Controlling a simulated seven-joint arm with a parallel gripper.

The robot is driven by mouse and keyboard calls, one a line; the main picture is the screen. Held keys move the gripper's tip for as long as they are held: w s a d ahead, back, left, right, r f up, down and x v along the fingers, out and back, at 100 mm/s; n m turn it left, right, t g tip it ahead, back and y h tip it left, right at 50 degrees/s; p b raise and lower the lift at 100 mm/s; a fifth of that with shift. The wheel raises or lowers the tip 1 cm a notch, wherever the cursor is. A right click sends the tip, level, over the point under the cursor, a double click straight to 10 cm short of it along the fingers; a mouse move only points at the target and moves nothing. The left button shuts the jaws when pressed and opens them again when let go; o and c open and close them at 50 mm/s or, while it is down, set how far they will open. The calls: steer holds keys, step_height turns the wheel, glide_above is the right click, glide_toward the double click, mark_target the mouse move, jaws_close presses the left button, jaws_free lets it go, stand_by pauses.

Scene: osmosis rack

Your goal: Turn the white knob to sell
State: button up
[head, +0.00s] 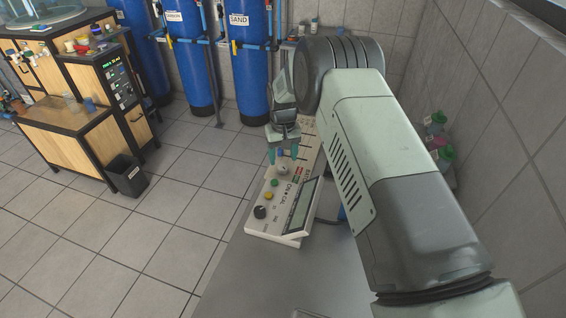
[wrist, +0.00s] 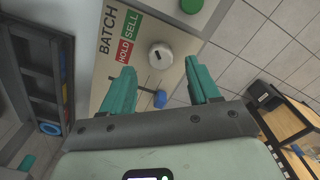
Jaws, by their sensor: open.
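The white knob (wrist: 160,56) sits on the beige control panel (wrist: 104,78), beside a red HOLD label (wrist: 125,52) and a green SELL label (wrist: 133,27). A small dark mark shows on its face, but I cannot tell clearly which label it points to. In the head view the knob (head: 284,169) is small, just below my fingertips. My gripper (head: 283,156) is open, with its teal fingers pointing down at the panel. In the wrist view the gripper's fingertips (wrist: 159,66) are spread on either side of the knob, with nothing held between them.
A blue-tipped lever (wrist: 160,98) lies close to the knob, between my fingers in the wrist view. A green button (wrist: 191,5) is on the knob's other side. The panel also has a black knob (head: 260,212) and a display (head: 300,207). Blue tanks (head: 249,60) stand behind.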

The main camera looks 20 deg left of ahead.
step_height(320, 180, up, 7)
stand_by(0.3)
step_height(320, 180, up, 8)
glide_above(283, 167)
steer(key=d, duration=0.4)
steer(key=s+d+r+m+t, duration=0.1)
steer(key=s+d+r, duration=0.3)
steer(key=d+r, duration=0.45)
steer(key=s+d+r+m+t, duration=0.2)
steer(key=s+d+r, duration=0.25)
steer(key=r, duration=0.65)
steer(key=s+d+r+m+t, duration=0.1)
steer(key=s+d+r, duration=0.2)
steer(key=s+d, duration=0.3)
steer(key=s+d+r+m, duration=0.1)
steer(key=s+d+r, duration=0.25)
steer(key=s, duration=0.35)
steer(key=s+d+f, duration=0.1)
steer(key=s+d, duration=0.1)
steer(key=s, duration=0.4)
steer(key=s+d+f+m+t, duration=0.1)
steer(key=s+d, duration=0.1)
steer(key=s, duration=0.4)
steer(key=shift+s+d+f+t, duration=0.3)
steer(key=shift+s+d+f, duration=0.05)
steer(key=shift+f, duration=0.05)
